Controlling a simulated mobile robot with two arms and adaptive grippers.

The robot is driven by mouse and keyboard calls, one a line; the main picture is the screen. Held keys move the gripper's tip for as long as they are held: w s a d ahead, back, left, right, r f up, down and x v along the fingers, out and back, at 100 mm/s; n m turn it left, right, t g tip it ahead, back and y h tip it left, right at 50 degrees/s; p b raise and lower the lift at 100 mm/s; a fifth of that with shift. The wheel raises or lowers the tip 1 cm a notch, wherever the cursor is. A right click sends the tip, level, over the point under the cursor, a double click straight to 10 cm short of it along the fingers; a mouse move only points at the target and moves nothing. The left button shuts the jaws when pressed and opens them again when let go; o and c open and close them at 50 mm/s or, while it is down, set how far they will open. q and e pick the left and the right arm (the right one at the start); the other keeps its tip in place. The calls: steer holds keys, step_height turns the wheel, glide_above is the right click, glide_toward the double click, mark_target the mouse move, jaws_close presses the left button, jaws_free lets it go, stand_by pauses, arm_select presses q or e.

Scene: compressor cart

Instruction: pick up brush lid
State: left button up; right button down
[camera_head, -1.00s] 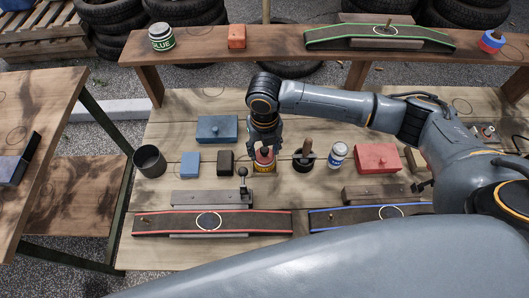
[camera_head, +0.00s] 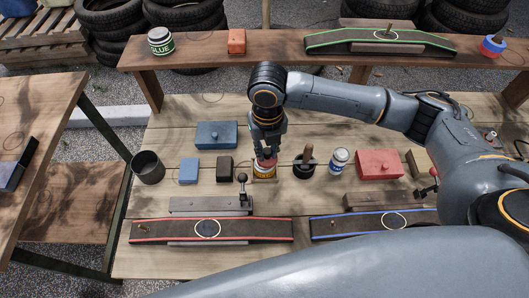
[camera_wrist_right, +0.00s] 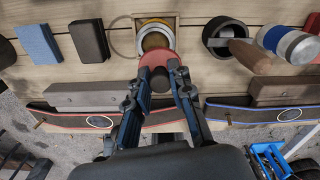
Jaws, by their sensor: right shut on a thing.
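The brush lid is a red round cap (camera_head: 265,162) at the yellow-and-red can (camera_head: 264,173) in the head view. My right gripper (camera_head: 266,154) reaches down to it from above. In the right wrist view the red lid (camera_wrist_right: 154,59) sits between the fingertips of my right gripper (camera_wrist_right: 159,72), which is shut on it. Beyond the lid, the can's round mouth (camera_wrist_right: 155,38) shows uncovered with a golden inside, within a square wooden holder. The brush part under the lid is hidden. My left gripper is out of view.
A dark cup with a wooden-handled tool (camera_head: 305,166) stands close right of the can, then a blue-and-white jar (camera_head: 339,160) and a red box (camera_head: 379,163). A black block (camera_head: 225,168) and a blue block (camera_head: 188,170) lie left. A small clamp (camera_head: 243,190) stands in front.

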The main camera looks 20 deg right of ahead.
steer(key=s+d+r+b, duration=0.1)
steer(key=s+r, duration=0.7)
steer(key=s, duration=0.4)
steer(key=shift+s+d+r, duration=0.15)
steer(key=shift+d+r, duration=0.05)
steer(key=shift+d, duration=0.15)
steer(key=c, duration=1.9)
jaws_free()
jaws_close()
steer(key=shift+f, duration=0.1)
